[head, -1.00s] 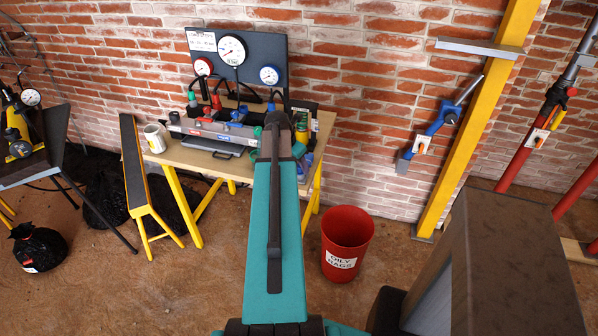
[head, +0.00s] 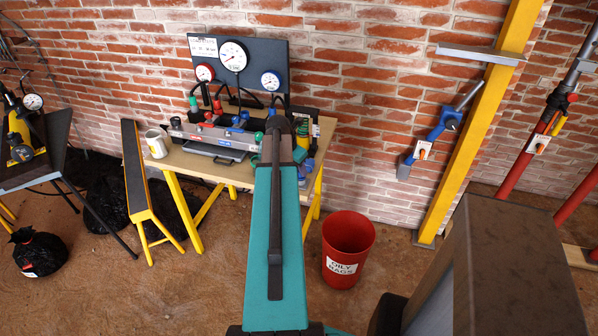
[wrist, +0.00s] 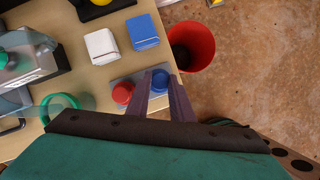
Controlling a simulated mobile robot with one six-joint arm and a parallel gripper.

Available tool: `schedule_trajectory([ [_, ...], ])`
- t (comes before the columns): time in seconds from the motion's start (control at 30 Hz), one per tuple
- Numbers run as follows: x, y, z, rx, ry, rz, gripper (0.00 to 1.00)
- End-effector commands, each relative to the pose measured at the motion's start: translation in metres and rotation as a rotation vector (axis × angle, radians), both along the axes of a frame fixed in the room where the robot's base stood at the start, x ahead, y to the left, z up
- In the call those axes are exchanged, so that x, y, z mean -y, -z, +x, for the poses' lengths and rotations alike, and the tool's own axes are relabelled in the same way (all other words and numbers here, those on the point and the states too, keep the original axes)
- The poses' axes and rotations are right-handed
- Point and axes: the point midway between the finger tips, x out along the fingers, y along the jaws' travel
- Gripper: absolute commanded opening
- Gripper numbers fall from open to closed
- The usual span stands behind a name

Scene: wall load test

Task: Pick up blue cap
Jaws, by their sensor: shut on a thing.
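The blue cap (wrist: 160,80) is a small round blue piece between the two fingertips of my gripper (wrist: 160,92) in the wrist view. My gripper is shut on it. The cap is over or on a small grey plate (wrist: 139,75) at the bench's edge; I cannot tell whether it still touches the plate. A red cap (wrist: 122,92) is just left of my left finger. In the head view my own arm hides the fingers.
A red bin (wrist: 190,46) stands on the floor beside the bench. In the head view a gauge board (head: 262,62) rises behind.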

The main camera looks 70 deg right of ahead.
Motion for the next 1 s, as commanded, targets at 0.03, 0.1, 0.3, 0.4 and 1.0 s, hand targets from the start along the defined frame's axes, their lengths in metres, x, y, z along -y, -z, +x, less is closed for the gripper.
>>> schedule_trajectory([
  [0.03,0.000,-0.002,0.000,0.000,0.000,-0.001,0.00],
  [0.1,0.000,-0.006,0.000,0.000,0.000,-0.001,0.00],
  [0.3,0.000,-0.021,0.000,0.001,0.000,-0.003,0.00],
  [0.4,0.000,-0.029,0.000,0.001,0.000,-0.003,0.00],
  [1.0,-0.065,-0.036,-0.021,0.000,-0.001,-0.001,0.00],
])
